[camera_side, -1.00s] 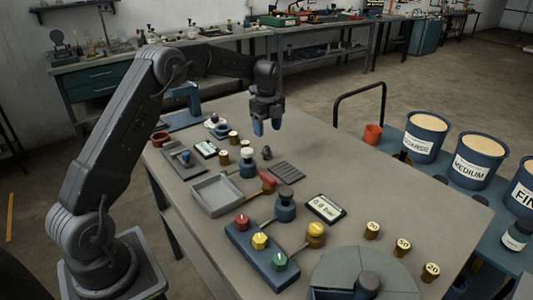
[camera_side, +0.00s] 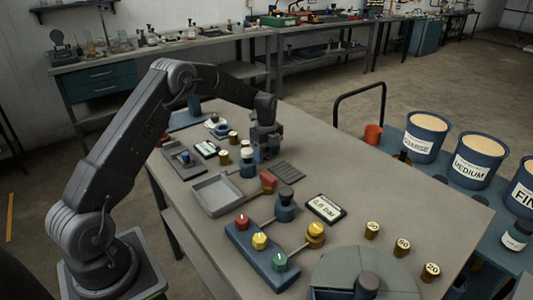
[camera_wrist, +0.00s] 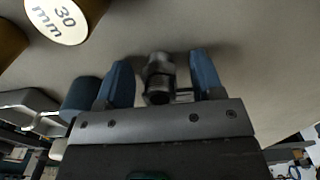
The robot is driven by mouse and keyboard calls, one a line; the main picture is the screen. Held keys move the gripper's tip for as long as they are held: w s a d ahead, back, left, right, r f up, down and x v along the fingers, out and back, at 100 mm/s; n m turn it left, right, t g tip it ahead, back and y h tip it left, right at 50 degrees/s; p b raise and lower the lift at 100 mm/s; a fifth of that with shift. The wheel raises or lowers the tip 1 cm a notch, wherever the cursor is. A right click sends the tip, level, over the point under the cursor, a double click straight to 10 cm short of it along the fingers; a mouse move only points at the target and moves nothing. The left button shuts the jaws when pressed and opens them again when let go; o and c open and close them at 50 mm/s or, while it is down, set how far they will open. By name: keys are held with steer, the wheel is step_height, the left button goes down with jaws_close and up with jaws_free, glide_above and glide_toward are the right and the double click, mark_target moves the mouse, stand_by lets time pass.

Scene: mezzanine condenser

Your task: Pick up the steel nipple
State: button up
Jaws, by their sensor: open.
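The steel nipple (camera_wrist: 158,80) is a small grey threaded metal piece, in the wrist view between the two blue fingertips of my gripper (camera_wrist: 163,82). The fingers are open, with a visible gap on each side of it. In the side view my gripper (camera_side: 266,152) is low over the table, just right of a blue piece with a pale top (camera_side: 247,163). The nipple is hidden behind the gripper there.
A brass weight marked 30 mm (camera_wrist: 57,18) is near the gripper in the wrist view. A grey tray (camera_side: 217,194), a ribbed dark mat (camera_side: 286,172) and a red-handled valve (camera_side: 268,181) lie close by. The table's right part has open room.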

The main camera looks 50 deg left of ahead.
steer(key=shift+c, duration=0.4)
steer(key=c, duration=0.9)
steer(key=shift+r, duration=0.15)
